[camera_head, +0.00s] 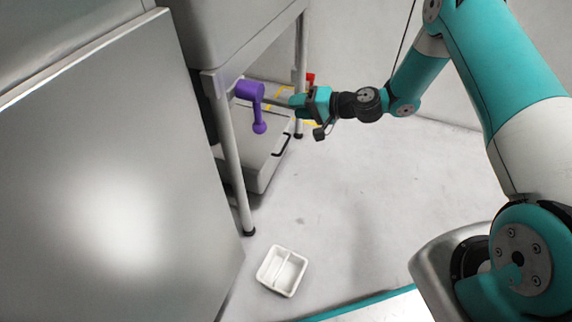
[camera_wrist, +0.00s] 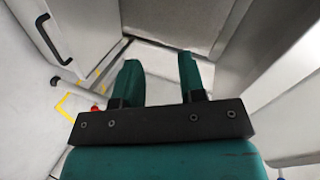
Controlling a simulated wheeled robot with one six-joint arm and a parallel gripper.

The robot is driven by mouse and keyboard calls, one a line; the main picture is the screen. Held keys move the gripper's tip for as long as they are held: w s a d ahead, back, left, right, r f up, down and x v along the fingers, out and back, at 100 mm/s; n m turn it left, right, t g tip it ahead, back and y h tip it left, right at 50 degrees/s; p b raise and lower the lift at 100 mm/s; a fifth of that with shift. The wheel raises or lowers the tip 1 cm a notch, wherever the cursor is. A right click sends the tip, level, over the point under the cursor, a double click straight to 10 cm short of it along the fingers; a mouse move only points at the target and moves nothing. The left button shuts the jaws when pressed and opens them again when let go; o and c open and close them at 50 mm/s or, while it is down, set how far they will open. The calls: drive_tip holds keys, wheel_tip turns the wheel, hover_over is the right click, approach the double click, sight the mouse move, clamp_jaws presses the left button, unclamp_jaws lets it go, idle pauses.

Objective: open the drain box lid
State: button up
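The drain box appears to be the grey box (camera_head: 262,172) low under the machine, between its legs, with a black handle on its right side. Its top looks flat and covered, partly hidden by a machine leg and the purple lever. In the wrist view a pale panel with a black handle (camera_wrist: 52,38) shows at the upper left; I cannot tell if it is the same box. My gripper (camera_head: 299,101) is above and to the right of the grey box, apart from it. In the wrist view its two fingers (camera_wrist: 160,82) stand apart with nothing between them.
A purple lever (camera_head: 255,98) hangs by the machine leg, left of my gripper. A red item (camera_head: 310,78) and yellow lines lie behind. A white divided tray (camera_head: 283,270) sits on the floor. A large metal panel (camera_head: 110,180) fills the left. The middle floor is clear.

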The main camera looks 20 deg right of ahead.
sight(286, 143)
drive_tip(key=d+f+m+t+h+b, duration=0.25)
drive_tip(key=d+f+b, duration=0.2)
drive_tip(key=f, duration=0.85)
drive_tip(key=d+f+m+t+h+b, duration=0.1)
drive_tip(key=d+f+m+t+b, duration=0.3)
drive_tip(key=f, duration=0.8)
drive_tip(key=shift+g, duration=0.65)
drive_tip(key=shift+b+x, duration=5.35)
drive_tip(key=shift+x, duration=3.15)
drive_tip(key=shift+s+a+f, duration=0.1)
drive_tip(key=shift+a, duration=0.05)
drive_tip(key=shift+c, duration=0.2)
clamp_jaws()
